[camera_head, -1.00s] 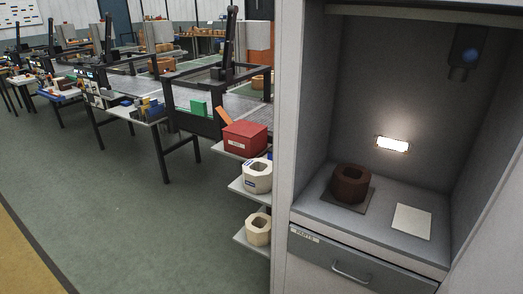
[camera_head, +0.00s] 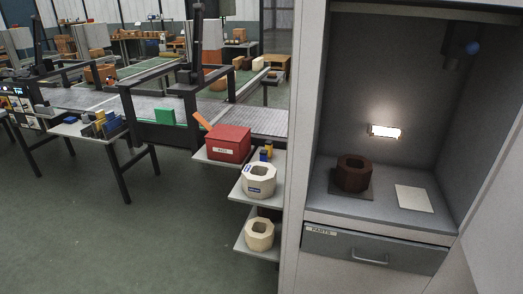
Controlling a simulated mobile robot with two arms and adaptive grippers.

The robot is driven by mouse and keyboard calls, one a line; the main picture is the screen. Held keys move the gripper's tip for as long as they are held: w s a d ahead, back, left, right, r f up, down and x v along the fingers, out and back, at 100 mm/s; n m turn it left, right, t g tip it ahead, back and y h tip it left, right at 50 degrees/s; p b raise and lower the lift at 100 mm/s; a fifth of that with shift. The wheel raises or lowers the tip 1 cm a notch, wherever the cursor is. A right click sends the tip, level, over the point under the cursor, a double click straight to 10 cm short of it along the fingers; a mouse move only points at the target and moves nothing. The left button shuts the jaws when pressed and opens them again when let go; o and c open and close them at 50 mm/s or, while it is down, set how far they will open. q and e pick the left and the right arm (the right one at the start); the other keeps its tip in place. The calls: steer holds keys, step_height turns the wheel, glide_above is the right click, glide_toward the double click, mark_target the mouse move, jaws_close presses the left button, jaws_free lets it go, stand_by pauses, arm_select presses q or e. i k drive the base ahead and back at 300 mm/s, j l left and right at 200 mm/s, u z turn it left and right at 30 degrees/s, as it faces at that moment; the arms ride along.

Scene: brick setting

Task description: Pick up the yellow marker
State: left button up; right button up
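I cannot make out a yellow marker for certain. A small yellow and dark blue item (camera_head: 267,151) stands beside the red box (camera_head: 228,143) on the top side shelf, too small to identify. Neither of my grippers shows in the head view.
A grey cabinet on the right has a lit alcove with a dark brown octagonal ring (camera_head: 354,173), a pale card (camera_head: 414,198) and a closed drawer (camera_head: 375,249). Side shelves hold cream rings (camera_head: 259,180). Open floor (camera_head: 170,235) lies at left.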

mark_target(268, 143)
steer(key=i+j+z, duration=0.45)
steer(key=j+z, duration=0.2)
steer(key=i+j+z, duration=0.15)
steer(key=j+z, duration=0.15)
